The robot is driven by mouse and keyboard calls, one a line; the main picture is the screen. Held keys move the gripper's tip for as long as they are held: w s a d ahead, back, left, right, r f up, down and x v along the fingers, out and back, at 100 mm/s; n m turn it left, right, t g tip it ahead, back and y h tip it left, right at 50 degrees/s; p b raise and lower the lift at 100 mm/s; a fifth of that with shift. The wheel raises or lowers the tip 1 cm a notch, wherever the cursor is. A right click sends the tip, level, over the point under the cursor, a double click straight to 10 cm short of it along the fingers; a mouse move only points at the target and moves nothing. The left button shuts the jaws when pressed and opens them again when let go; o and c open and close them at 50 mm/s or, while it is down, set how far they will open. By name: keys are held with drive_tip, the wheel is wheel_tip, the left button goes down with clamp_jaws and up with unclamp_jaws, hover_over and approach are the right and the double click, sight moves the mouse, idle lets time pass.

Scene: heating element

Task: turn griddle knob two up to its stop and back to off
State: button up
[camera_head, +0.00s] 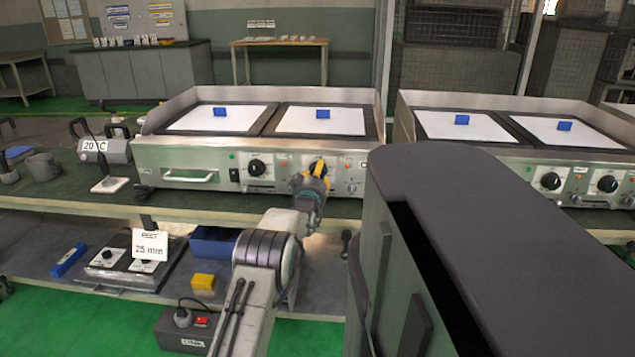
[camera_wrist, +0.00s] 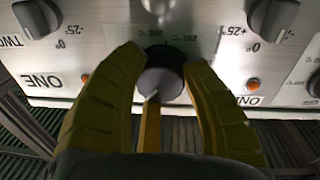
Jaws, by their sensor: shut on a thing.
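The left griddle (camera_head: 200,150) has two large black knobs on its steel front panel. The left knob (camera_head: 257,168) stands free. My gripper (camera_head: 316,175) is at the right knob (camera_head: 318,165), which its yellow fingers partly hide. In the wrist view my gripper (camera_wrist: 165,62) has its fingers on both sides of the dark round knob (camera_wrist: 162,82), shut on it. A pale pointer line on the knob's face points down and slightly left in that view. The scale behind the knob is partly covered.
The wrist view shows small grey dials (camera_wrist: 38,17) and (camera_wrist: 272,18), and orange lamps (camera_wrist: 85,80) and (camera_wrist: 253,84), near my fingers. A second griddle (camera_head: 515,165) stands at right. A lower shelf (camera_head: 120,255) holds boxes beneath the bench.

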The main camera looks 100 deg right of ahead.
drive_tip(key=shift+w+f+n+b, duration=0.1)
drive_tip(key=shift+f+n+b, duration=0.3)
drive_tip(key=shift+f+b, duration=0.25)
drive_tip(key=shift+n+b, duration=0.4)
drive_tip(key=shift+b, duration=0.7)
drive_tip(key=shift+r+n+b, duration=0.1)
drive_tip(key=shift+n+b, duration=0.5)
drive_tip(key=shift+b, duration=0.15)
drive_tip(key=o, duration=1.2)
drive_tip(key=shift+r, duration=0.25)
